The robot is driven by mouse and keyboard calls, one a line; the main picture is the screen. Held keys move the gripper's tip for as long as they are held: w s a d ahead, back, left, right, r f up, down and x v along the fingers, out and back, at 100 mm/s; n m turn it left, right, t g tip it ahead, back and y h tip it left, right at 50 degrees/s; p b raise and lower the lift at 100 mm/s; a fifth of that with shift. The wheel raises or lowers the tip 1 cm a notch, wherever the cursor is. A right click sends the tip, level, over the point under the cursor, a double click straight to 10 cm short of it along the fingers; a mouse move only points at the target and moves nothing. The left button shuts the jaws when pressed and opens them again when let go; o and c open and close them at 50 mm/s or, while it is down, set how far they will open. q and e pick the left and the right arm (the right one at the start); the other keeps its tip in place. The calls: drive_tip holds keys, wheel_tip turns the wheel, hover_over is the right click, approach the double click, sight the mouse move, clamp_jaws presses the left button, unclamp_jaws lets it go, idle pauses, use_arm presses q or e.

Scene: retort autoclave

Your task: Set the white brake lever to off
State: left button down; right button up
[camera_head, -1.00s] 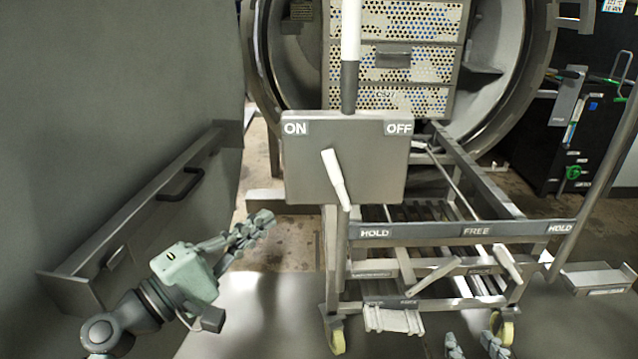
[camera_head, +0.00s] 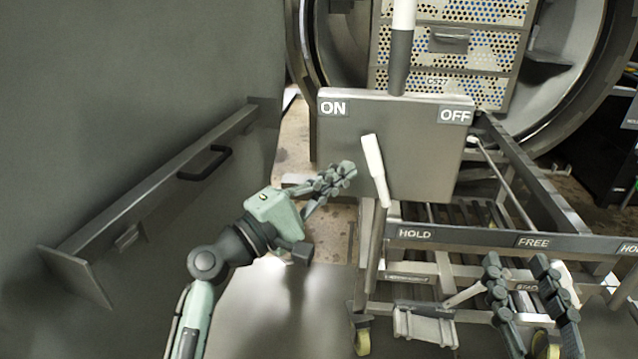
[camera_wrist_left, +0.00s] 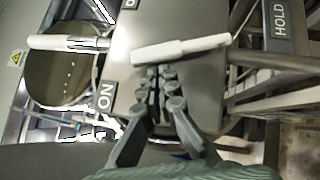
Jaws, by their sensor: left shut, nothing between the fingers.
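The white brake lever (camera_head: 375,168) is mounted on a grey panel (camera_head: 420,165) marked ON at its left and OFF at its right. The lever leans with its top end toward the ON side. In the left wrist view the lever (camera_wrist_left: 180,51) lies just beyond my fingertips. My left gripper (camera_head: 348,170) is shut and empty, just left of the lever; it also shows in the left wrist view (camera_wrist_left: 161,72). I cannot tell if it touches the lever. My right gripper (camera_head: 518,262) is at the lower right with its two fingers apart, in front of the cart.
A cart (camera_head: 480,238) with HOLD and FREE labels stands below and right of the panel. A white-and-grey post (camera_head: 401,50) rises behind the panel. The perforated autoclave load (camera_head: 450,45) is behind. A large grey wall with a handle (camera_head: 205,163) bounds the left.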

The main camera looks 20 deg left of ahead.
use_arm(q)
drive_tip(key=shift+x, duration=1.05)
use_arm(e)
drive_tip(key=shift+w+d+f+g, duration=0.1)
drive_tip(key=shift+d+f+g, duration=0.05)
drive_tip(key=shift+f, duration=0.2)
drive_tip(key=shift+w+d+f+g, duration=0.1)
drive_tip(key=shift+f+g, duration=0.05)
drive_tip(key=shift+f, duration=0.2)
